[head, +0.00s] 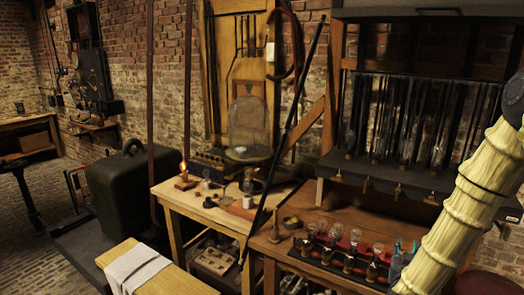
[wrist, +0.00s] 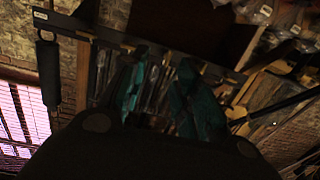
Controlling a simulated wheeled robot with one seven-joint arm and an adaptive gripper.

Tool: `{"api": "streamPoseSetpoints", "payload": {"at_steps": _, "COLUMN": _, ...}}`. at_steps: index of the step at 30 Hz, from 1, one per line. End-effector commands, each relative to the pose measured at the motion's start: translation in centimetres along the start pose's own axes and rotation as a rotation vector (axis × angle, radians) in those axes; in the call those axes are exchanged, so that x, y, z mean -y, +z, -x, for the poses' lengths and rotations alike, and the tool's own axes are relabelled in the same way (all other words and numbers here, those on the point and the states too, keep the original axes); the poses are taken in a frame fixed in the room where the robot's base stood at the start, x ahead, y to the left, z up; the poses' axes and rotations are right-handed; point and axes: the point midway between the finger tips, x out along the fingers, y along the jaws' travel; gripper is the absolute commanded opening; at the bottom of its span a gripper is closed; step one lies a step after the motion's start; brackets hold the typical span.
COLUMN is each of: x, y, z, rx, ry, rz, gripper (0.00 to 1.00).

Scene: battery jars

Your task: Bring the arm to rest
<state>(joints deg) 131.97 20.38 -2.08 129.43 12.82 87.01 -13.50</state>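My gripper (wrist: 160,62) shows in the wrist view, with two teal fingers spread apart and a gap between them. Nothing is visible between the fingers, so it is open and empty. The wrist view is dark and tilted, and it shows a hanging rack of slim tools (wrist: 160,75) beyond the fingertips. In the head view my arm, in a pale ribbed sleeve, crosses the right side above the bench.
A bench (head: 262,243) holds a row of glass bulbs (head: 343,240) in a red tray near my arm. A shelf with glass tubes (head: 405,150) stands behind. Floor shows at far left.

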Motion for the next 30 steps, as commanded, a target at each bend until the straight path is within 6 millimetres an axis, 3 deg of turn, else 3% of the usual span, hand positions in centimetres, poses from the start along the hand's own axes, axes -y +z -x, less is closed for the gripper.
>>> {"api": "streamPoseSetpoints", "payload": {"at_steps": 8, "x": 1.4, "y": 6.3, "z": 2.3, "rx": 0.147, "ry": -0.066, "rz": 0.031, "gripper": 0.31}}
{"api": "streamPoseSetpoints", "payload": {"at_steps": 14, "x": 3.2, "y": 13.6, "z": 5.7, "rx": 0.322, "ry": -0.142, "rz": 0.068, "gripper": 0.31}}
{"api": "streamPoseSetpoints", "payload": {"at_steps": 23, "x": 4.3, "y": 27.3, "z": 16.1, "rx": 0.712, "ry": -0.265, "rz": 0.152, "gripper": 0.31}}
{"api": "streamPoseSetpoints", "payload": {"at_steps": 30, "x": 3.1, "y": 36.1, "z": 26.8, "rx": 1.035, "ry": -0.332, "rz": 0.23, "gripper": 0.31}}
